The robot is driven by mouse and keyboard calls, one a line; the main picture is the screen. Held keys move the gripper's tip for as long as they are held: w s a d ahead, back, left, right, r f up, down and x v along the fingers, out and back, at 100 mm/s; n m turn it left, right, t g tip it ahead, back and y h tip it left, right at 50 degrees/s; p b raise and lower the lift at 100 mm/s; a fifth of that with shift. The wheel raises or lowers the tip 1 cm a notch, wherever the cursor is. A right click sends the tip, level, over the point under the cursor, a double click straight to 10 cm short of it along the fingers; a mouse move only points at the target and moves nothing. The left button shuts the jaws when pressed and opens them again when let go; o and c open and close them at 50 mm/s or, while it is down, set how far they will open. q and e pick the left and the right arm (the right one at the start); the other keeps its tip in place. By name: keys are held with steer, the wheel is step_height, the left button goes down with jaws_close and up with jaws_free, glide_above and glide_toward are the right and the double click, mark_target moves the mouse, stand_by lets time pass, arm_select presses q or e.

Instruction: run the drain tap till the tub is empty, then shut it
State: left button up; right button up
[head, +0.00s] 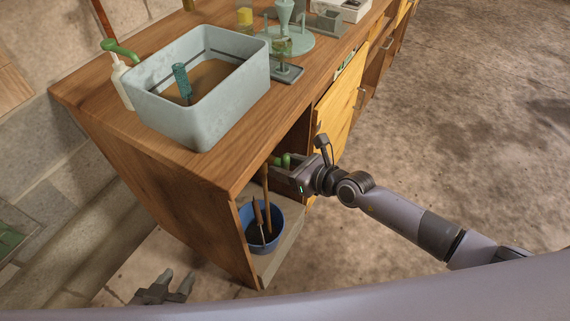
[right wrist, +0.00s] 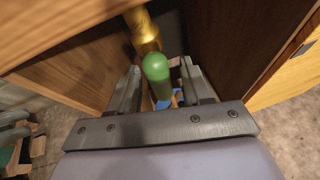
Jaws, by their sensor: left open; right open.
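The pale blue-grey tub (head: 200,110) stands on the bench. Its bottom looks brown; I cannot tell whether that is liquid. A teal ribbed piece (head: 181,82) stands upright in it. The drain tap's green handle (head: 283,160) is under the bench top; the right wrist view shows its rounded green end (right wrist: 156,72) and a brass body (right wrist: 143,30) behind. My right gripper (right wrist: 160,85) is open, with its fingers on either side of the handle; contact cannot be told. My left gripper (head: 178,283) is open and empty, low beside the bench.
A blue bucket (head: 278,228) holding thin brown sticks stands on the low shelf below the tap. A yellow door (head: 340,105) flanks the opening.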

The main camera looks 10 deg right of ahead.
mark_target(288, 167)
steer(key=p+v, duration=0.1)
steer(key=v, duration=0.5)
steer(key=shift+s+d+r+p, duration=0.15)
steer(key=shift+s+d+p, duration=0.1)
steer(key=shift+d+p, duration=0.05)
stand_by(7.1)
